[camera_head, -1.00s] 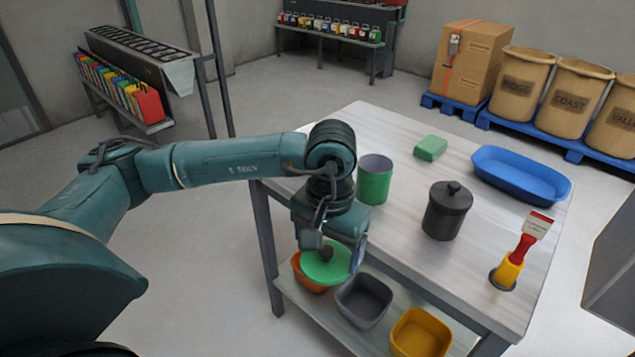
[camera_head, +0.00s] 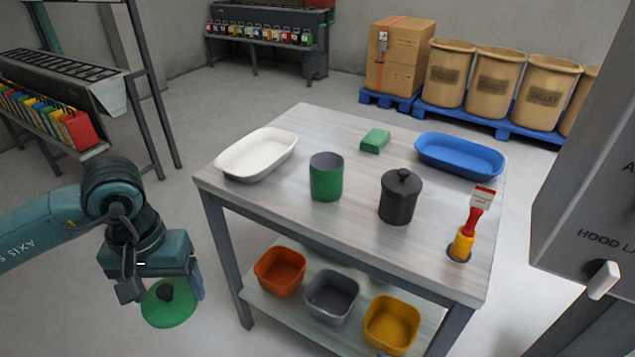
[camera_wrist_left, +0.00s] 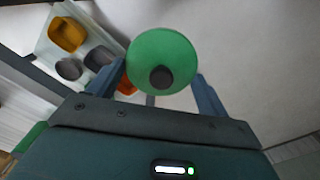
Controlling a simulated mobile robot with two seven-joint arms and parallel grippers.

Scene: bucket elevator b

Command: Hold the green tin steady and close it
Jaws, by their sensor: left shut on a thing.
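The green tin (camera_head: 326,180) stands upright and open on the table, with no lid on it. My left gripper (camera_head: 172,292) is shut on a round green lid (camera_head: 168,306) with a dark knob. It holds the lid left of the table, clear of it and away from the tin. The lid also shows between the fingers in the left wrist view (camera_wrist_left: 150,52). My right gripper is not in any view.
Orange, grey and yellow bins sit on the shelf below.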

